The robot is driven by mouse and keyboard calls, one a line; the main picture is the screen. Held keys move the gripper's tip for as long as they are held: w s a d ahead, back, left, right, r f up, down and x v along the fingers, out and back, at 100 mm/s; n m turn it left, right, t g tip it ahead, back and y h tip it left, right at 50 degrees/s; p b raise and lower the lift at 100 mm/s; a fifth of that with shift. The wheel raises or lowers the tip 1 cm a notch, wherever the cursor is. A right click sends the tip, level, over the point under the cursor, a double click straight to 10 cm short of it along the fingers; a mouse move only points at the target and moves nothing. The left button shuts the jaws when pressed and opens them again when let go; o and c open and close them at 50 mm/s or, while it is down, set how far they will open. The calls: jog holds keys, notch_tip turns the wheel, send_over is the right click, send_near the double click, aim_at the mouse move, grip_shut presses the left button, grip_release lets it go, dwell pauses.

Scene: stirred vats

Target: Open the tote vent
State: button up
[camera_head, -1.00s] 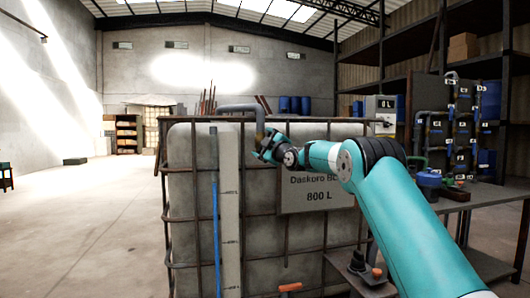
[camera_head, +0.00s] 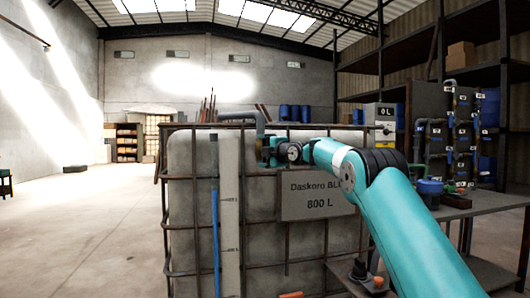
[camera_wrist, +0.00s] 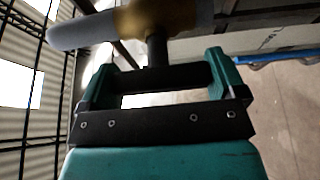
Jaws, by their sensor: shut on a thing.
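The tote (camera_head: 190,180) is a pale tank in a dark bar cage, with a label (camera_head: 310,195) reading 800 L. A grey bent pipe (camera_head: 238,116) runs along its top edge and turns down. My gripper (camera_head: 268,150) is at the tote's upper front, just below the pipe's bend. In the wrist view my gripper (camera_wrist: 160,80) is shut on a dark crossbar (camera_wrist: 150,79), apparently the vent handle. A dark stem (camera_wrist: 157,50) joins the bar to a yellowish fitting on the grey pipe (camera_wrist: 85,32). The vent's inside is hidden.
A white level scale (camera_head: 229,215) and a blue tube (camera_head: 215,240) run down the tote's front. A box reading 0 L (camera_head: 384,112) stands behind right. A bench (camera_head: 490,195) with pipework is at right.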

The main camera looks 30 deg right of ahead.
dwell(0.3)
jog(key=o, duration=0.6)
jog(key=shift+o, duration=0.2)
jog(key=s+d+b, duration=0.2)
jog(key=s+b, duration=0.2)
jog(key=s, duration=1.3)
jog(key=shift+s, duration=0.15)
jog(key=shift+a, duration=0.1)
